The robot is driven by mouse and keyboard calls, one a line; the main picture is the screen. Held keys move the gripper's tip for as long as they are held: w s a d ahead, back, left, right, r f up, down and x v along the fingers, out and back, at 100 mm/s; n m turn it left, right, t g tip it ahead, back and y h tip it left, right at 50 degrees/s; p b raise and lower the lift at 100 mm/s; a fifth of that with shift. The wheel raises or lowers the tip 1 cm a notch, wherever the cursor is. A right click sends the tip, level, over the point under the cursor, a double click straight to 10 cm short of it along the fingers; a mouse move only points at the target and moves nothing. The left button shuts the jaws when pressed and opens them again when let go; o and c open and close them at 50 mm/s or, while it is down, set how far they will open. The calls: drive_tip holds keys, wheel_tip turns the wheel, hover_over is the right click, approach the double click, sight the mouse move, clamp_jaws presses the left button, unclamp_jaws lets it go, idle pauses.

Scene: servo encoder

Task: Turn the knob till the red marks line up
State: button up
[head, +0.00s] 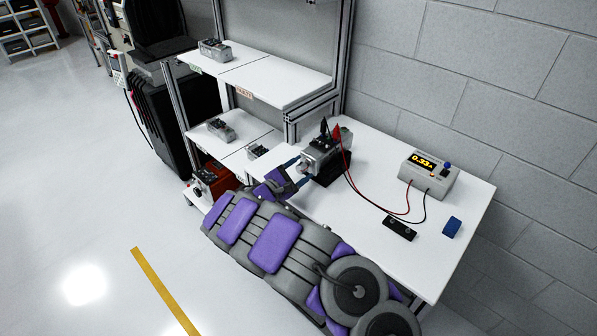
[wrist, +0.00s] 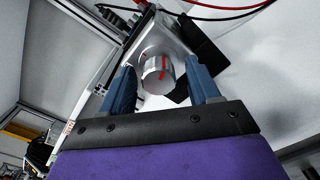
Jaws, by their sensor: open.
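The servo unit (head: 320,154) is a grey metal box in a black stand on the white workbench. Its silver round knob (wrist: 152,74) faces me in the wrist view and bears a red mark on its right part. My gripper (head: 298,172) is at the knob end of the servo. In the wrist view my gripper (wrist: 162,74) is open, with one blue finger on each side of the knob and a visible gap to both. In the head view the knob is too small to read.
A meter (head: 430,177) reading about 0.33A stands on the bench (head: 365,222), wired by red and black leads to clips on the servo. A black block (head: 399,228) and a blue object (head: 452,226) lie in front. Shelves (head: 270,85) with similar units stand left.

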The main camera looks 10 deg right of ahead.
drive_tip(key=shift+a, duration=0.2)
drive_tip(key=c, duration=1)
drive_tip(key=shift+r+n+p, duration=0.1)
drive_tip(key=shift+n+p, duration=0.25)
drive_tip(key=shift+n, duration=0.05)
